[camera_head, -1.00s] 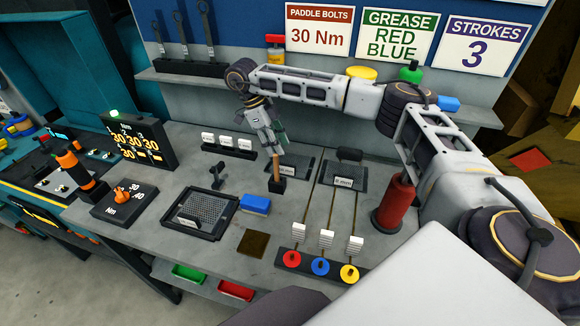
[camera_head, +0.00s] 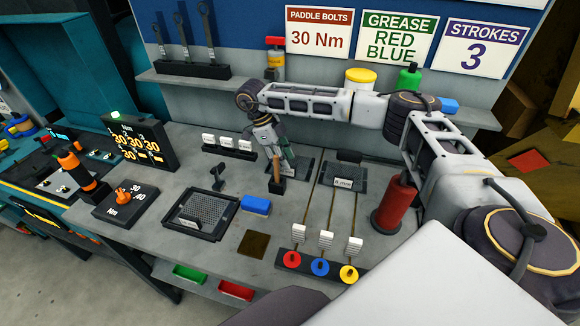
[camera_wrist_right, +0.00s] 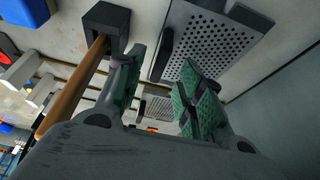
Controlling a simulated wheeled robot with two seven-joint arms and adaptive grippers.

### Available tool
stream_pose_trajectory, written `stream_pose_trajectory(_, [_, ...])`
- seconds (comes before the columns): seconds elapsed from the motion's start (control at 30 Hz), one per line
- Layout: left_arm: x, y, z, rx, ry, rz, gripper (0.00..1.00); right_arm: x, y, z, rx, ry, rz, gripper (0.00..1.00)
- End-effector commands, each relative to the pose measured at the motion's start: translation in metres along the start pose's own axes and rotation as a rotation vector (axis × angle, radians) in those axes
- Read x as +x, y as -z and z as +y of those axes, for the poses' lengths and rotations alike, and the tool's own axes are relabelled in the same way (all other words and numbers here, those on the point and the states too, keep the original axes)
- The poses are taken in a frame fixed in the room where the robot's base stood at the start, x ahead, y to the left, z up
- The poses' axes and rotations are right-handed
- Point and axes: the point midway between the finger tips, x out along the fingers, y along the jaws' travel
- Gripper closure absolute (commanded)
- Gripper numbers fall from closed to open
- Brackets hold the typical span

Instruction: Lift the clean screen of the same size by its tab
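My right gripper (camera_head: 282,160) points down over the back of the bench, just behind a wooden handle in a black block (camera_head: 277,187). In the right wrist view its fingers (camera_wrist_right: 162,95) are apart with nothing between them. A perforated grey screen (camera_wrist_right: 205,45) with a dark upright tab (camera_wrist_right: 163,55) lies beyond the fingers; contact is not visible. In the head view this labelled screen (camera_head: 302,168) is partly hidden by the gripper. Another labelled screen (camera_head: 352,170) with a black tab (camera_head: 349,156) lies to its right. A third screen (camera_head: 206,208) sits in a black tray (camera_head: 180,228). My left gripper is out of view.
Rods with white blocks (camera_head: 326,239) stand in front of the right-hand screen. A red cylinder (camera_head: 394,202) stands to the right. A blue block (camera_head: 257,204) lies beside the tray. A row of white blocks (camera_head: 227,143) is at the back left. A shelf (camera_head: 340,96) runs behind.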

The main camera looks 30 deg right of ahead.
Motion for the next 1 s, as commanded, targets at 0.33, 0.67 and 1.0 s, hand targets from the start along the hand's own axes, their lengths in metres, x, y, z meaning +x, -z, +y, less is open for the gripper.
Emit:
stream_pose_trajectory(0.33, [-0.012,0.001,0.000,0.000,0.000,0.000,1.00,0.036,-0.001,0.001,0.001,0.000,0.002,0.62])
stream_pose_trajectory(0.67, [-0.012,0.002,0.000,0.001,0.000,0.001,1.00,0.042,-0.002,0.001,0.000,0.000,0.001,0.62])
stream_pose_trajectory(1.0, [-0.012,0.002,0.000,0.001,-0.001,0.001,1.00,0.042,-0.002,0.001,0.000,0.000,0.001,0.75])
